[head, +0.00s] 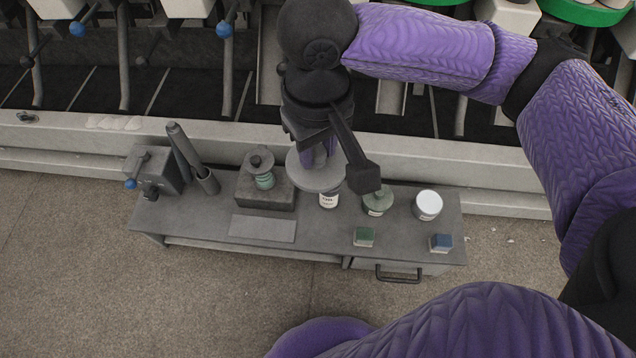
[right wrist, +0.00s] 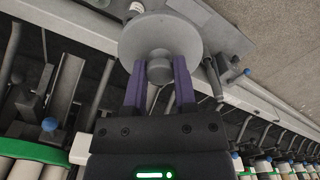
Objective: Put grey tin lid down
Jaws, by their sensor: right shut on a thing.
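The grey tin lid (head: 304,178) is a flat round disc, held above the back middle of the low grey bench (head: 330,232). In the right wrist view the lid (right wrist: 137,40) is seen with its knob up between the finger pads. My right gripper (head: 320,156) is shut on this knob; it also shows in the right wrist view (right wrist: 160,72). A labelled tin (head: 328,201) stands below the lid in the head view, its top hidden by the lid; I cannot tell the gap between them. My left gripper is not in view.
Right on the bench are a tin with green contents (head: 377,204), a white-topped tin (head: 428,204), a green block (head: 364,237) and a blue block (head: 441,243). A flat grey plate (head: 262,228) lies in front.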

